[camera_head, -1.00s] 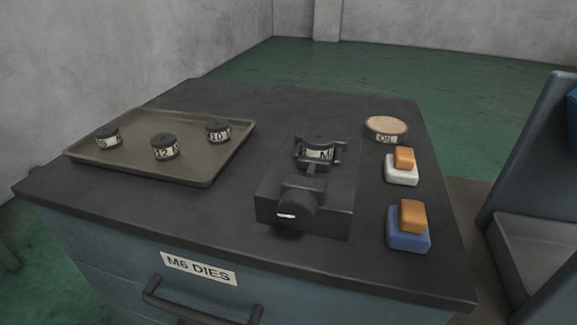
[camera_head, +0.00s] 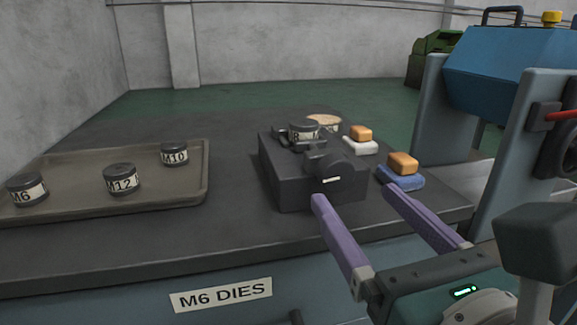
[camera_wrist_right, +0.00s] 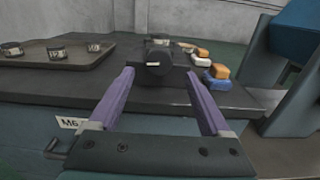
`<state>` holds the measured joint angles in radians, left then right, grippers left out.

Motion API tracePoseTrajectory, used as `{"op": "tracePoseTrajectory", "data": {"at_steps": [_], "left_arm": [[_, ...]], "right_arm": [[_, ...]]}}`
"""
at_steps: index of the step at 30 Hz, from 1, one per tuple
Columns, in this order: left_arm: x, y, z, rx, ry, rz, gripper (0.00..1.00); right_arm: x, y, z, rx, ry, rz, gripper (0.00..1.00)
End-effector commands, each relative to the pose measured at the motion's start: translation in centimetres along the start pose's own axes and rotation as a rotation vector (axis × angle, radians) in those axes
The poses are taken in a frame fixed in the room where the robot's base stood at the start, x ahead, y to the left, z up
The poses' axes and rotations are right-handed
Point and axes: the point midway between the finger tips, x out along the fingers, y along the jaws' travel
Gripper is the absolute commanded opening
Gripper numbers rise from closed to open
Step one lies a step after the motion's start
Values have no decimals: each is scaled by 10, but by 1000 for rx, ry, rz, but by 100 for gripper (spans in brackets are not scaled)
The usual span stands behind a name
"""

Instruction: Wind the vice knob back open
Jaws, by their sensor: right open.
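The dark vice (camera_head: 290,185) stands on the bench top, with its round knob (camera_head: 333,174) facing me. A pale mark on the knob lies nearly level. A labelled die (camera_head: 303,131) sits between the vice jaws; part of its label is hidden. My right gripper (camera_head: 352,195) is open and empty, its purple fingers pointing at the vice from the front, short of the knob. In the right wrist view the knob (camera_wrist_right: 153,64) shows beyond and between the two open fingers (camera_wrist_right: 158,80). My left gripper is not in view.
A tray (camera_head: 185,198) with dies marked M6 (camera_head: 27,190), M12 (camera_head: 121,180) and M10 (camera_head: 174,154) lies left. Orange-topped white (camera_head: 360,146) and blue (camera_head: 402,180) blocks and an oil tin (camera_head: 324,121) are right of and behind the vice. A blue machine (camera_head: 510,75) stands right.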

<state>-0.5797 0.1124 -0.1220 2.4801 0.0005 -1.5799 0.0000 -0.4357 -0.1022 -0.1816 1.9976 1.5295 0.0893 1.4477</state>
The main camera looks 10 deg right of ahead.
Motion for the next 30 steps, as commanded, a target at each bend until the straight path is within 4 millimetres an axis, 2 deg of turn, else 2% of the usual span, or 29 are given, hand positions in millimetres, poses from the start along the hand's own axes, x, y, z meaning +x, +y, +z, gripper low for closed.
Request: {"op": "tracePoseTrajectory", "data": {"at_steps": [3,9,13,21,30], "left_arm": [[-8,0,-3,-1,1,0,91],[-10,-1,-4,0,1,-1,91],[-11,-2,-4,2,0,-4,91],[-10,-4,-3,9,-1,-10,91],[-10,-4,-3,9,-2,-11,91]], "right_arm": [[22,0,3,-2,-2,0,82],[46,0,1,-3,-2,1,82],[53,0,1,-3,-2,1,82],[54,0,0,-4,-1,1,82],[54,0,0,-4,-1,1,49]]}}
